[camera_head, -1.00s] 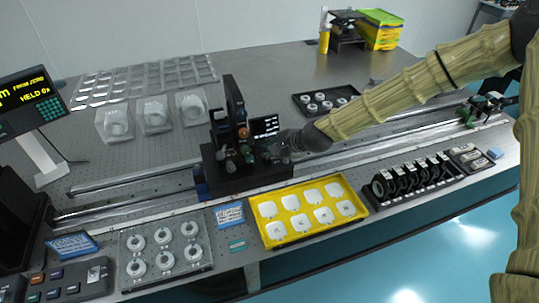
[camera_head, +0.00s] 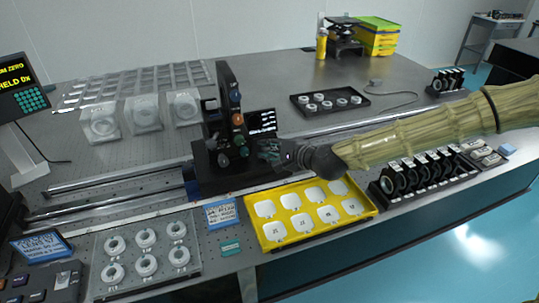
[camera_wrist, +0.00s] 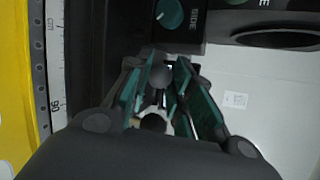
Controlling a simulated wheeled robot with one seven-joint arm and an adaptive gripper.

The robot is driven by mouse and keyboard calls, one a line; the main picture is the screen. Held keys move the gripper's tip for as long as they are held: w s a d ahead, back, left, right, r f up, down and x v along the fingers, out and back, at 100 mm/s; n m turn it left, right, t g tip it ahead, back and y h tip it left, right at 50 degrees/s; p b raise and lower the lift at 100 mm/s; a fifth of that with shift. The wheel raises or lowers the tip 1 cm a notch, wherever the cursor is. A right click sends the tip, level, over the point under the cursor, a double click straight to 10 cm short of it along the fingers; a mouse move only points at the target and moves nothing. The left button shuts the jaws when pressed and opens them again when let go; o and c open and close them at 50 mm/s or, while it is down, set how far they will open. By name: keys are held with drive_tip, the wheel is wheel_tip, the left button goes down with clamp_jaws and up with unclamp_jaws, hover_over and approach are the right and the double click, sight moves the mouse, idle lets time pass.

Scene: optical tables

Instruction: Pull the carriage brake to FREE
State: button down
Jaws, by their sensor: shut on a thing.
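The carriage (camera_head: 208,168) is a dark block with an upright plate and several knobs, sitting on the long rails. My gripper (camera_head: 272,152) is at the carriage's right side, low beside a small dark screen with white text. In the wrist view my gripper (camera_wrist: 160,92) has its teal-padded fingers closed around a small grey ball knob (camera_wrist: 160,75), which looks like the carriage brake's handle. The fingers hide most of what is below the knob. A teal knob (camera_wrist: 168,14) beside the word SIDE is just above. No FREE marking is readable.
A yellow tray (camera_head: 262,238) of white pieces lies in front of my gripper. A black rack of lens rings (camera_head: 425,175) stands to the right, under my arm. A scale (camera_wrist: 57,70) runs along the rail.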

drive_tip(key=shift+s+f+b, duration=0.15)
drive_tip(key=shift+b, duration=0.2)
idle(0.3)
drive_tip(key=c, duration=1.2)
unclamp_jaws()
drive_tip(key=v, duration=1.2)
drive_tip(key=shift+s+f, duration=0.1)
drive_tip(key=shift+f, duration=0.05)
